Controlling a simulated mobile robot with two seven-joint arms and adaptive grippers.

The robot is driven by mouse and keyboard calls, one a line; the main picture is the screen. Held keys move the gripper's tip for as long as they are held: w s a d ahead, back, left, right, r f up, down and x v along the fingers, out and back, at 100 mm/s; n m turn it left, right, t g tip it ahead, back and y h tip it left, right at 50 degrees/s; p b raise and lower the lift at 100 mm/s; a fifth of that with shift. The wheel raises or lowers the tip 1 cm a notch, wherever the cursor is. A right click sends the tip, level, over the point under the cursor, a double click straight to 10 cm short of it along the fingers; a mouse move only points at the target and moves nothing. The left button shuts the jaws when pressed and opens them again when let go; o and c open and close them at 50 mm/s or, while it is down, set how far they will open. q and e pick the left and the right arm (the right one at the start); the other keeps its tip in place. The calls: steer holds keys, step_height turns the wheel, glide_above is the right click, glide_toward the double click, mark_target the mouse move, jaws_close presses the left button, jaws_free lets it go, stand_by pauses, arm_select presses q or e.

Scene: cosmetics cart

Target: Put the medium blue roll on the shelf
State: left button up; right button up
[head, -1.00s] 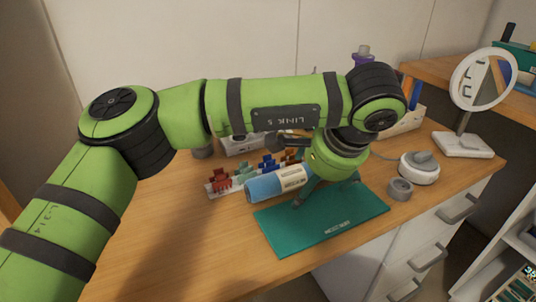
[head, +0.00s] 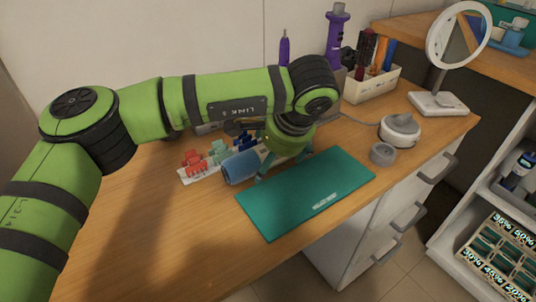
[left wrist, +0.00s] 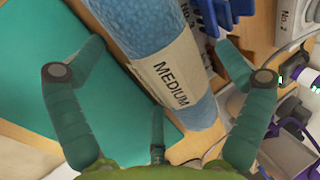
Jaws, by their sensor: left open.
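The medium blue roll (head: 240,168) lies on the wooden desk beside the far left edge of the teal mat. In the left wrist view the roll (left wrist: 190,75) has a pale label reading MEDIUM. My left gripper (head: 283,168) is low over the roll's right part and hides its label in the head view. In the left wrist view my left gripper (left wrist: 163,50) is open, with a finger on each side of the roll and visible gaps. A white shelf unit (head: 490,195) stands at the right. My right gripper is not in view.
The teal mat (head: 310,195) lies in front of the roll. A rack of coloured clips (head: 215,155) is behind it. A grey ring (head: 383,154), a round white device (head: 400,130) and a mirror (head: 458,40) stand right. The desk's front left is clear.

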arm_select(q)
steer(key=shift+r, duration=0.15)
steer(key=c, duration=1.4)
